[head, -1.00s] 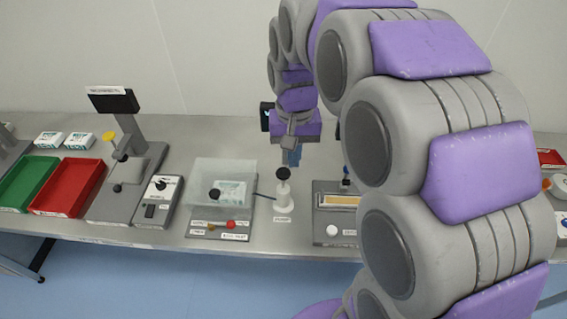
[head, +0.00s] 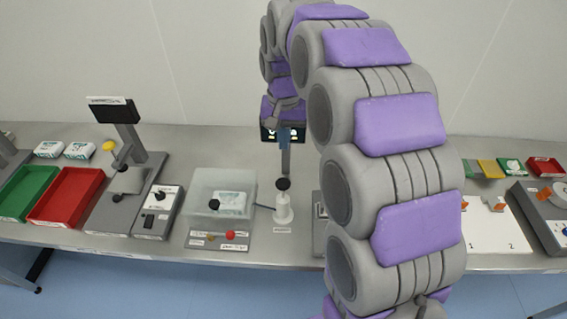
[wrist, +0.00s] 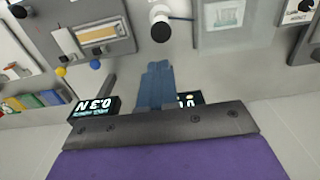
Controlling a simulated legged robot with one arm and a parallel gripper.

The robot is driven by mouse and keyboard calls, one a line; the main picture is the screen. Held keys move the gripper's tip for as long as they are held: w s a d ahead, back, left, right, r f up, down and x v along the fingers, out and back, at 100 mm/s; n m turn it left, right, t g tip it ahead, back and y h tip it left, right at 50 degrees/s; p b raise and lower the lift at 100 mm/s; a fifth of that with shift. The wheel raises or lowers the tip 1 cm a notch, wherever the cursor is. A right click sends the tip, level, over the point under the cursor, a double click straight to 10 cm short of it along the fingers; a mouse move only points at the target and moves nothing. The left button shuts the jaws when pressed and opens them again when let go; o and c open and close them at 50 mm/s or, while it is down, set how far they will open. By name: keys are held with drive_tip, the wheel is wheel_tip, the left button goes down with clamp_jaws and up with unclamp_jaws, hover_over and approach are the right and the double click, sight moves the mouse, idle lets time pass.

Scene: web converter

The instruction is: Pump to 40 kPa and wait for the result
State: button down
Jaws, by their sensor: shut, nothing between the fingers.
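The white hand pump (head: 283,206) with a black knob (head: 283,184) stands upright on the bench; a thin tube runs left from it to the clear box. My gripper (head: 284,150) is shut and empty above and behind the pump knob. In the wrist view my blue fingers (wrist: 155,85) are together, and the pump (wrist: 160,20) is beyond them, apart from the tips. The clear test box (head: 222,192) left of the pump holds a white pack (head: 230,201) and has a black knob in front. A small display (wrist: 186,98) is partly hidden behind my gripper; its reading is not legible.
Red (head: 68,197) and green (head: 28,192) trays, a stand with a dark screen (head: 114,109) and a switch box (head: 157,212) lie to the left. My arm hides much of the station right of the pump.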

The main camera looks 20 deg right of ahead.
sight(284, 183)
wheel_tip(284, 183, down, 14)
drive_tip(key=shift+r+b, duration=0.15)
drive_tip(key=shift+b, duration=1.05)
wheel_tip(284, 183, down, 4)
drive_tip(key=shift+s+r, duration=0.1)
drive_tip(key=shift+r, duration=0.05)
drive_tip(key=shift+s+f, duration=0.1)
drive_tip(key=shift+f, duration=0.2)
wheel_tip(284, 183, up, 14)
drive_tip(key=p, duration=0.3)
drive_tip(key=shift+w+r, duration=0.25)
drive_tip(key=shift+s, duration=0.1)
idle(0.4)
